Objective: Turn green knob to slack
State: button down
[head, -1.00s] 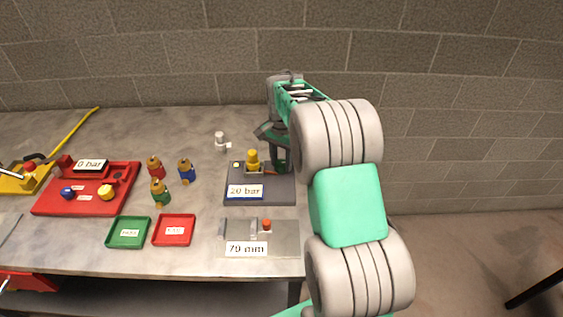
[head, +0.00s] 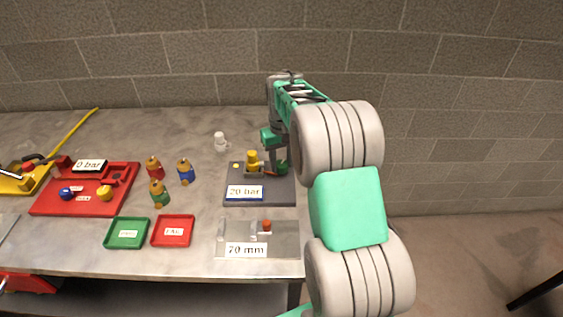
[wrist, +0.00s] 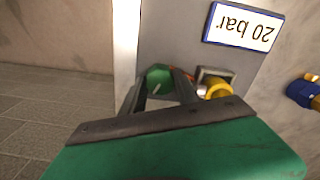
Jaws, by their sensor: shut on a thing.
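The green knob (wrist: 159,79) sits on the grey panel (head: 235,200) marked "20 bar", near the panel's right side. A pale line shows on its face in the wrist view. It also shows in the head view (head: 282,168), partly hidden by my gripper. My gripper (wrist: 168,88) is down at the panel with its dark fingers shut on the green knob. A yellow fitting (head: 253,160) stands beside the knob, with a small orange-red part between them. The "20 bar" display (head: 245,193) is on the panel's front; it reads upside down in the wrist view (wrist: 243,26).
A metal plate (head: 285,240) marked "70 mm" lies in front of the panel. Green (head: 127,246) and red (head: 173,243) trays, several coloured bottle-like pieces and a red "0 bar" panel (head: 45,203) are to the left. A white fitting (head: 220,142) stands behind.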

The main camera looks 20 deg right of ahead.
aim_at(281, 163)
jog(key=shift+n, duration=1.7)
jog(key=c, duration=0.9)
grip_release()
notch_tip(281, 163, up, 8)
jog(key=shift+f+b, duration=0.1)
jog(key=shift+b, duration=0.45)
